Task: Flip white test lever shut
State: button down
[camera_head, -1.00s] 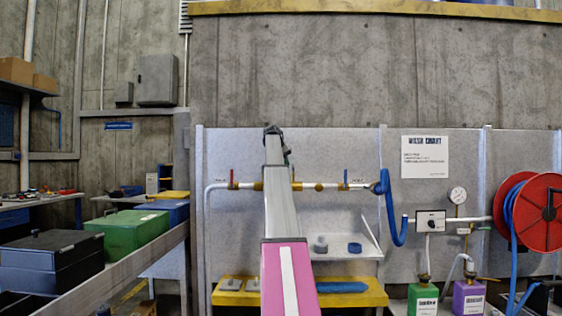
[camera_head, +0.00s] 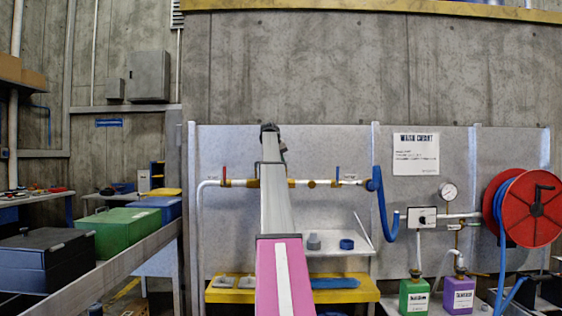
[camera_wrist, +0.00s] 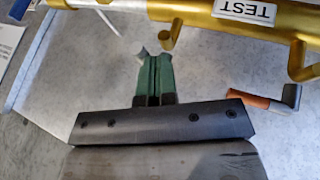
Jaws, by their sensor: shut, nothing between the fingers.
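In the wrist view a brass pipe (camera_wrist: 200,12) with a white TEST label (camera_wrist: 245,11) crosses the top. My gripper (camera_wrist: 152,60) has green fingers pressed together, just below the pipe and beside a short brass stub (camera_wrist: 171,35). A slim white bar (camera_wrist: 107,19) at the upper left may be the white test lever; its full shape is cut off. A small pale pointed piece (camera_wrist: 142,52) shows at the left fingertip; I cannot tell what it belongs to. In the head view my arm hides the middle of the pipe (camera_head: 311,184) and the lever there.
A red lever (camera_head: 225,172) and a blue lever (camera_head: 337,173) stand on the pipe. A blue hose (camera_head: 385,207) hangs at right, near a red reel (camera_head: 531,207). A yellow bench (camera_head: 345,294) and small shelf (camera_head: 365,247) are below. An orange-and-grey piece (camera_wrist: 262,103) lies right of my gripper.

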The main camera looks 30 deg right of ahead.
jog(key=n, duration=0.1)
jog(key=s+d+n+t, duration=0.1)
jog(key=n, duration=0.1)
jog(key=d+n+t+y, duration=0.1)
jog(key=shift+s, duration=0.3)
jog(key=shift+w+d+n+t+y, duration=0.1)
jog(key=shift+d+n+t+y, duration=0.6)
jog(key=shift+n, duration=0.95)
jog(key=shift+d+n+t+y, duration=0.3)
jog(key=shift+d+n+y, duration=0.8)
jog(key=shift+n, duration=0.6)
jog(key=shift+w+d+n+t+y, duration=0.1)
jog(key=shift+d+n+t+y, duration=0.5)
jog(key=shift+d+n, duration=0.8)
jog(key=shift+a+n, duration=0.1)
jog(key=shift+n, duration=0.15)
